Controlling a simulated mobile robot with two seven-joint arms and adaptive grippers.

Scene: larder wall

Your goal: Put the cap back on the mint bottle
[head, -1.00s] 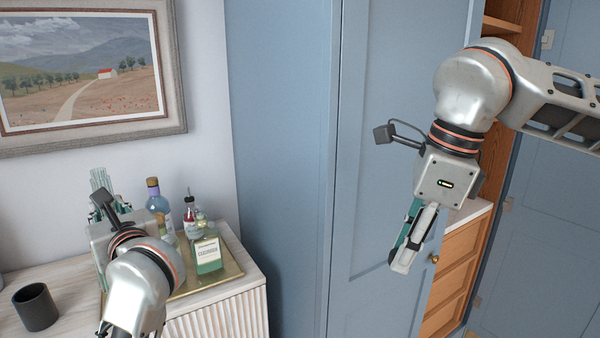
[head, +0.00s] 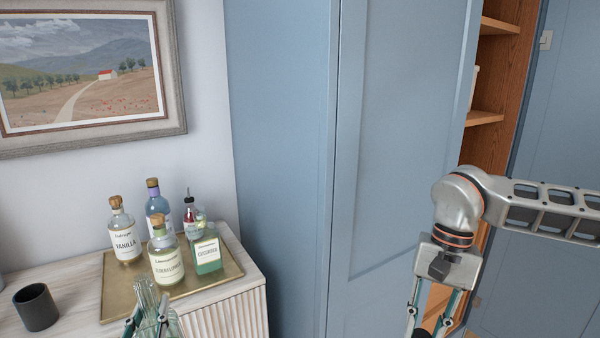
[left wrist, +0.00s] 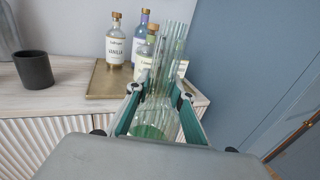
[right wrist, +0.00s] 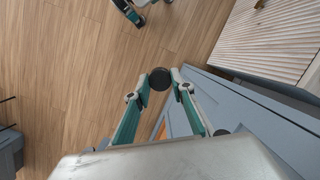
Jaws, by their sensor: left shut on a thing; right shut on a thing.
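A clear ribbed glass bottle (left wrist: 160,100) with green at its bottom stands between the fingers of my left gripper (left wrist: 160,95), which is shut on it. I take it for the mint bottle; no label on it is readable. Its top shows no cap. In the head view the bottle (head: 150,298) is at the bottom edge, in front of the cabinet, with my left gripper (head: 148,326) partly cut off. My right gripper (right wrist: 160,82) is shut on a dark round piece, probably the cap (right wrist: 160,77). In the head view my right gripper (head: 432,325) is low at the right, far from the bottle.
A black cup (head: 36,307) stands left. The blue cupboard (head: 400,120) is behind; open space lies between my grippers.

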